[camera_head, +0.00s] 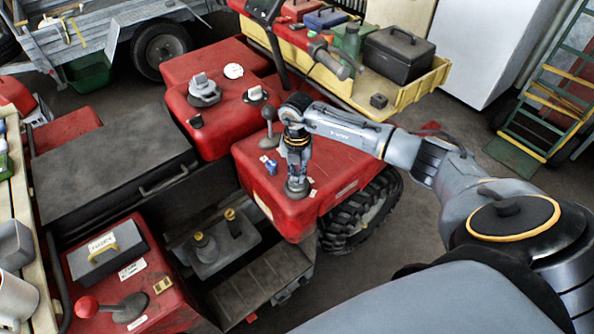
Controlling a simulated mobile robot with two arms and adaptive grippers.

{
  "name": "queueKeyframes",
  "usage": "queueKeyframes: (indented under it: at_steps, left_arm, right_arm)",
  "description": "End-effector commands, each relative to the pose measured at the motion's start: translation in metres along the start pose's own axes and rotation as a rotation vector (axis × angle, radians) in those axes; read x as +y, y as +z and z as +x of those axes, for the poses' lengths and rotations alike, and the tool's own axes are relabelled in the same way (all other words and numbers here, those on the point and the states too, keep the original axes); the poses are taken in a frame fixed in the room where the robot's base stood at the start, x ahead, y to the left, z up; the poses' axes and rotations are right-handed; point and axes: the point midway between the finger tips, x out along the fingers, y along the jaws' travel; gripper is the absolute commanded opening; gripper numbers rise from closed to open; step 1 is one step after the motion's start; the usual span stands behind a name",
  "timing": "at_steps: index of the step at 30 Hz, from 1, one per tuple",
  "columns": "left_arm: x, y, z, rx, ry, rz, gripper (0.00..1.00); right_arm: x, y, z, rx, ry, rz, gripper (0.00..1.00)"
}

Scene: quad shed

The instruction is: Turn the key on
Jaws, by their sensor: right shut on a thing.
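My right gripper (297,172) points down onto the red fender (323,172) of the quad, near its front corner. It is shut on the key, which is mostly hidden between the fingers. A round grey key switch base (297,189) shows on the fender just under the fingertips. Whether the key is turned cannot be made out. My left gripper is not in view.
A dark-knobbed lever (269,127) and a small blue switch (271,168) stand on the fender left of my gripper. A red-knobbed lever (103,307) is at lower left. A dark seat box (110,170) lies left. A yellow tray (428,87) holds a black toolbox (398,57).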

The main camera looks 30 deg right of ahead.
Motion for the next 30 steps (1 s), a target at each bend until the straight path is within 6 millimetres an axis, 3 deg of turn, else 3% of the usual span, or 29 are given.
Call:
queueKeyframes:
  at_steps: [8, 19, 28, 29, 30]
  left_arm:
    - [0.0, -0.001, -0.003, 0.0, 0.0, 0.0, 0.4]
    - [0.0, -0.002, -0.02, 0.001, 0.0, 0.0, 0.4]
    - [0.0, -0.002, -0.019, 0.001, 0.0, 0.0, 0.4]
    - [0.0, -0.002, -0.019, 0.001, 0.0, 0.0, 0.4]
    - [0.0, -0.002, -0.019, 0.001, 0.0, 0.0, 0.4]
  right_arm:
    - [0.0, 0.0, -0.001, 0.0, 0.0, 0.035, 0.0]
    - [0.0, 0.0, -0.001, 0.001, -0.001, 0.379, 0.0]
    - [0.0, 0.0, 0.0, 0.0, 0.0, 0.417, 0.0]
    - [0.0, 0.0, 0.0, 0.0, 0.0, 0.416, 0.14]
    - [0.0, 0.0, 0.0, 0.0, 0.0, 0.416, 0.23]
